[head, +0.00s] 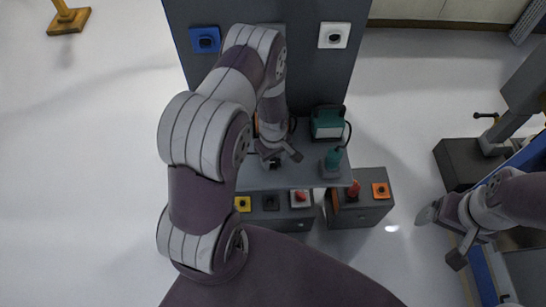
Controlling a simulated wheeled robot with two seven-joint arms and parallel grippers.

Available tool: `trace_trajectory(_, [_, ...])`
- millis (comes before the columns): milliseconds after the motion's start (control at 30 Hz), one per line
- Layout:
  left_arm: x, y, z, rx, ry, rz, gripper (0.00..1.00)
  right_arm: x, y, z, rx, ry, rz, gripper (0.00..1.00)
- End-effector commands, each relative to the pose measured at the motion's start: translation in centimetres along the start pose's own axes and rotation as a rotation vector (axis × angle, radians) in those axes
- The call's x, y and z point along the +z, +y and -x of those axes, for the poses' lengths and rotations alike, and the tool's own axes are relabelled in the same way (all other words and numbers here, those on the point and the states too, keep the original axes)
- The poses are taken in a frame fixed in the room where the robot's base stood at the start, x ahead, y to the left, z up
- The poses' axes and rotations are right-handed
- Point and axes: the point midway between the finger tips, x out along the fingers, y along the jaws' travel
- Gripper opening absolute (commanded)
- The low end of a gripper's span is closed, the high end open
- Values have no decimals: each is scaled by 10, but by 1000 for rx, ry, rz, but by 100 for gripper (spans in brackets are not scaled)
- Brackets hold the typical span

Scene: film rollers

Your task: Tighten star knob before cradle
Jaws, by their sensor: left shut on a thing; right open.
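My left arm reaches over the grey shelf (318,183) of a dark panel station. My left gripper (280,157) is low over the shelf and shut on a small dark part, which looks like the star knob (274,164). Fingers and wrist hide most of it, so I cannot tell its shape or how far it is turned. My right gripper (441,237) is open and empty at the right, over clear floor beside a blue frame. I cannot make out the cradle with certainty.
A teal device (327,123) and a teal hand tool (333,160) stand on the shelf's right side. Below are yellow, dark and red buttons (300,197), and a grey box with an orange switch (380,190). A blue frame (485,275) stands at far right.

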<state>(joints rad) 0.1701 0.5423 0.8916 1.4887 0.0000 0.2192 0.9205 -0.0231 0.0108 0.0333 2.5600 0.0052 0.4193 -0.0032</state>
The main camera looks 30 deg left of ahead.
Motion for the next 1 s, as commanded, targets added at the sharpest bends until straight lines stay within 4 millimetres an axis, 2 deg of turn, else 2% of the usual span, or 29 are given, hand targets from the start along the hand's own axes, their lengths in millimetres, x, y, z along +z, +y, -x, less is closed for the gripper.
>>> trace_trajectory(1000, [1,4,1,1,1,-921,17,0,0,1,0,0,0,89])
